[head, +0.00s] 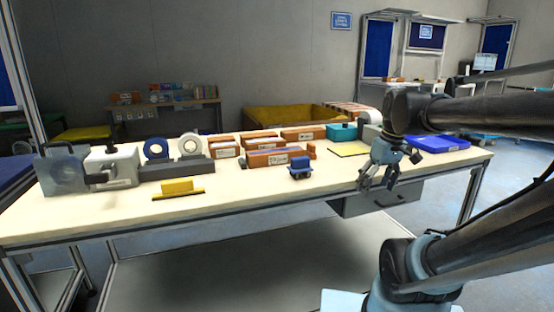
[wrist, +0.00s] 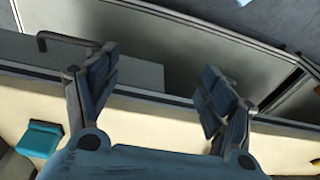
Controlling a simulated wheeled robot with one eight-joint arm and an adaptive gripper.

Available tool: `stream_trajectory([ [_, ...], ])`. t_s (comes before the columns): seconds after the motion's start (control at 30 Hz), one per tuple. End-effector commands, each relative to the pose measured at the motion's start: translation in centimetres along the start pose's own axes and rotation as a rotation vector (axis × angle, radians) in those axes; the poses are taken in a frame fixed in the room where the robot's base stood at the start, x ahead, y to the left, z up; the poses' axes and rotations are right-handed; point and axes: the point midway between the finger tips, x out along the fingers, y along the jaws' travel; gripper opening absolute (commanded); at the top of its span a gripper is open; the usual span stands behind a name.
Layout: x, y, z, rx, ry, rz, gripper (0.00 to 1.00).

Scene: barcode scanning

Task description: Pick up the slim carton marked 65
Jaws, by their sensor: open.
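Several brown cartons with white labels stand on the cream-topped table (head: 230,200) in the head view. One long carton (head: 280,158) lies in the middle, with others behind it, such as a left carton (head: 224,148) and a back carton (head: 303,134). The label print is too small to read, so I cannot tell which is marked 65. My gripper (head: 378,183) is open and empty near the table's front edge, right of the cartons and apart from them. In the wrist view my gripper (wrist: 157,85) has its fingers spread, with no carton between them.
A blue device (head: 300,169) stands before the cartons. A yellow block (head: 177,187) sits front left, tape rolls (head: 157,149) behind it. A teal box (head: 342,132) and blue tray (head: 437,144) are at right. A drawer unit (head: 382,198) hangs under the front edge.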

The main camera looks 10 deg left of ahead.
Motion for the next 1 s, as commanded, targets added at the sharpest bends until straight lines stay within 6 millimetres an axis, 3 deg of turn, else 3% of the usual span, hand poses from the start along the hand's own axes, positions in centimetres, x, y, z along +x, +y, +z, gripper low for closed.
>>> stream_trajectory([
  [0.03,-1.3,-0.2,-2.1,-0.075,-0.001,-0.021,0.75],
  [0.3,-6.9,-2.3,-12.0,-0.483,0.010,-0.127,0.75],
  [0.7,-12.2,-8.1,-26.5,-1.088,0.076,-0.290,0.75],
  [0.9,-13.4,-11.3,-31.8,-1.329,0.121,-0.356,0.75],
  [1.0,-13.7,-12.4,-33.4,-1.405,0.138,-0.376,0.75],
])
